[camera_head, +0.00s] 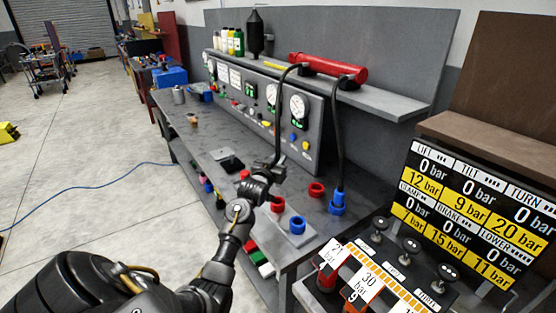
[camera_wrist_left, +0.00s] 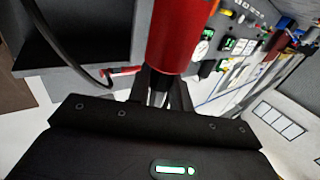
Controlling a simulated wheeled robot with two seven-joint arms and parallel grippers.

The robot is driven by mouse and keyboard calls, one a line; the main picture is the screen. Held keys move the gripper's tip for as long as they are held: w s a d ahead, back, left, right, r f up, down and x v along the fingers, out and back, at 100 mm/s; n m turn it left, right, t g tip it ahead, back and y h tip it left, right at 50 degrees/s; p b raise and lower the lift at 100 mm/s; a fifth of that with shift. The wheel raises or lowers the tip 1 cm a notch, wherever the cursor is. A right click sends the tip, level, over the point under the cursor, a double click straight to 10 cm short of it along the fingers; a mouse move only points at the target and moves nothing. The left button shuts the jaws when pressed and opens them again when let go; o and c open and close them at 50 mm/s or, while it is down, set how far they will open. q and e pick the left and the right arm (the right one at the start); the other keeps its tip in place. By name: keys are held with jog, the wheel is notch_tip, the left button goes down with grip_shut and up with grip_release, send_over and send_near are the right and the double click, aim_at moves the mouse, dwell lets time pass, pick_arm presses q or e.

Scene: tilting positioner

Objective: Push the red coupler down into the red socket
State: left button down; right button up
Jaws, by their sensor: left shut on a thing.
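My left gripper (camera_head: 275,174) is above the workbench, beside the lower end of a black hose. In the left wrist view its fingers (camera_wrist_left: 163,92) are shut on the red coupler (camera_wrist_left: 181,36), a large red cylinder running out of the top edge. In the head view I cannot clearly make out the coupler at the gripper. The red socket (camera_head: 277,204) stands on the bench's near end, just below the gripper in the picture, next to a blue socket (camera_head: 297,225). The gap between coupler and red socket cannot be judged. My right gripper is not in view.
A blue coupler (camera_head: 337,204) with its own hose stands to the right, near an empty-looking red ring (camera_head: 316,188). The hoses hang from a red tank (camera_head: 328,68) on the shelf. A gauge panel (camera_head: 262,92) backs the bench. Levers (camera_head: 411,245) stand at the near right.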

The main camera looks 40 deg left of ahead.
pick_arm(q)
jog(key=shift+s+f+b, duration=0.15)
jog(key=shift+f+b, duration=0.45)
jog(key=shift+f, duration=0.15)
jog(key=b, duration=0.3)
send_over(276, 186)
jog(key=w, duration=0.1)
jog(key=shift+w+a+f, duration=0.15)
jog(key=shift+f, duration=1.9)
jog(key=shift+p, duration=0.3)
jog(key=shift+p, duration=0.45)
jog(key=shift+f+b, duration=1.7)
jog(key=shift+f, duration=0.85)
jog(key=c, duration=1.2)
grip_release()
